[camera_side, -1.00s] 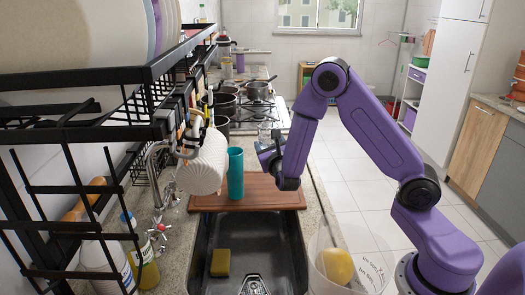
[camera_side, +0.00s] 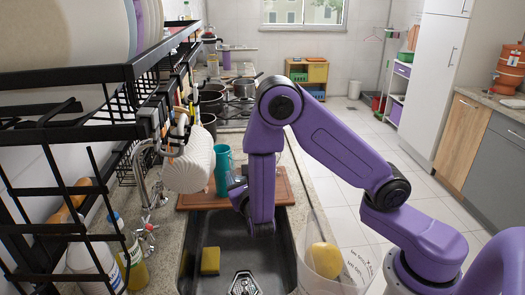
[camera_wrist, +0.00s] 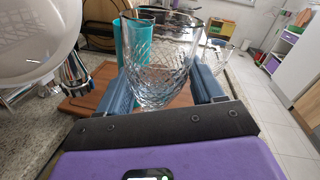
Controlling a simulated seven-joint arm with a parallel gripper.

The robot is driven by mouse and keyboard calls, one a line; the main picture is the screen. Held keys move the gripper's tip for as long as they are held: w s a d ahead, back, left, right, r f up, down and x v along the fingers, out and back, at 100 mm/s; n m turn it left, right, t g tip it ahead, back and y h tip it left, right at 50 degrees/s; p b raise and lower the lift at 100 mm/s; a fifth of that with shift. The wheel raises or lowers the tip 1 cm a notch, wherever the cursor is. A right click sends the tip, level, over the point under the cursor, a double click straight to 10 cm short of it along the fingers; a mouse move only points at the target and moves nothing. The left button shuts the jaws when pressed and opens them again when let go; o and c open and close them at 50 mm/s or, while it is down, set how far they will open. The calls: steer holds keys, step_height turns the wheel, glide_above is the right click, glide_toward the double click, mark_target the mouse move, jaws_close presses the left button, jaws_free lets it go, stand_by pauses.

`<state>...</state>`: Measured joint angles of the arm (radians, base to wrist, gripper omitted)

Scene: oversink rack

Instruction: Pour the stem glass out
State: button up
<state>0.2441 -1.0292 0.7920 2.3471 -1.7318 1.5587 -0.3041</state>
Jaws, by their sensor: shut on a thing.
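The stem glass (camera_wrist: 160,70) is clear with a cut diamond pattern, and its wide rim points up in the wrist view. My gripper (camera_wrist: 163,95) has one blue-grey finger on each side of the bowl and is shut on it. The stem and foot are hidden, and I cannot tell whether liquid is inside. In the side view my gripper (camera_side: 238,192) is near the far end of the dark sink (camera_side: 270,262), and the glass is mostly hidden there.
A teal tumbler (camera_side: 222,172) stands on the wooden board (camera_side: 280,188) beyond the sink, close to my gripper. A white ribbed item (camera_side: 190,165) hangs from the black rack (camera_side: 75,135). A yellow sponge (camera_side: 210,261) lies in the sink. A clear bin (camera_side: 310,280) is at right.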

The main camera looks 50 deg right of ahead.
steer(key=s+a+f+m, duration=0.2)
steer(key=a+f+m, duration=0.2)
steer(key=f+m, duration=0.3)
steer(key=m, duration=0.3)
steer(key=shift+s+f+m+y, duration=0.25)
steer(key=shift+m+y, duration=0.05)
steer(key=shift+m, duration=0.1)
stand_by(1.8)
steer(key=shift+r, duration=0.1)
stand_by(0.4)
